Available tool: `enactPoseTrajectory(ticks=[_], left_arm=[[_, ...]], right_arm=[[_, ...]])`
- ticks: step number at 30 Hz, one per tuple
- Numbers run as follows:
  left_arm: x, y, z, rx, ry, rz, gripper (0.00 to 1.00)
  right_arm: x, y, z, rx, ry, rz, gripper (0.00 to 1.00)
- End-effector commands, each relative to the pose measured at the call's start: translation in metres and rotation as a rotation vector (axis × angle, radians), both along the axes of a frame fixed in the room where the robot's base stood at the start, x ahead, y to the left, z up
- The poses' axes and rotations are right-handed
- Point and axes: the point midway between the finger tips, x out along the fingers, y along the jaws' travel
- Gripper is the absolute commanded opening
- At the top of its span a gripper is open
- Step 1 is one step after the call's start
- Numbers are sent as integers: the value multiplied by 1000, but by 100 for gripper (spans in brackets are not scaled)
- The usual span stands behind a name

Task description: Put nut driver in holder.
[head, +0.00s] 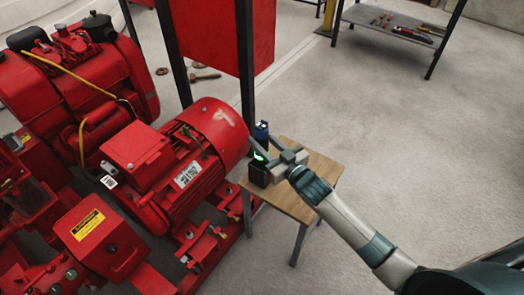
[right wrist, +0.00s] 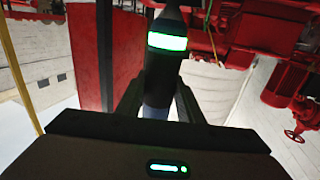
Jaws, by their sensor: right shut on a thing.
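My right gripper (head: 261,155) is shut on the nut driver, above the small wooden table. The nut driver's dark blue end (head: 262,130) sticks up above the fingers, and a green glow shows just below it. In the right wrist view, the nut driver (right wrist: 160,75) stands between the two fingers, dark with a bright green band. A black block (head: 258,176), which looks like the holder, sits on the table directly below the gripper. The fingers hide where tool and block meet, so I cannot tell whether the tip is inside. My left gripper is not in view.
The wooden table (head: 300,205) has bare room right of the block. A red motor (head: 190,165) stands close on the left. A red panel (head: 215,30) on dark posts rises behind. A shelf with tools (head: 395,30) stands at the back right.

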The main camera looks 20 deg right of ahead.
Motion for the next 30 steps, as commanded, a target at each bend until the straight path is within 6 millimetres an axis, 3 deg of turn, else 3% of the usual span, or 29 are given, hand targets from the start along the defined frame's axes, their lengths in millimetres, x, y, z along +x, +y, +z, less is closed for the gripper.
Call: enactPoseTrajectory(ticks=[11, 22, 30], left_arm=[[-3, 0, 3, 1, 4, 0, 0], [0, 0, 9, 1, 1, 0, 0], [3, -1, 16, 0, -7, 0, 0]], right_arm=[[1, 0, -2, 1, -5, 0, 6], [1, 0, -35, 1, -4, 0, 6], [0, 0, -38, 1, -5, 1, 6]])
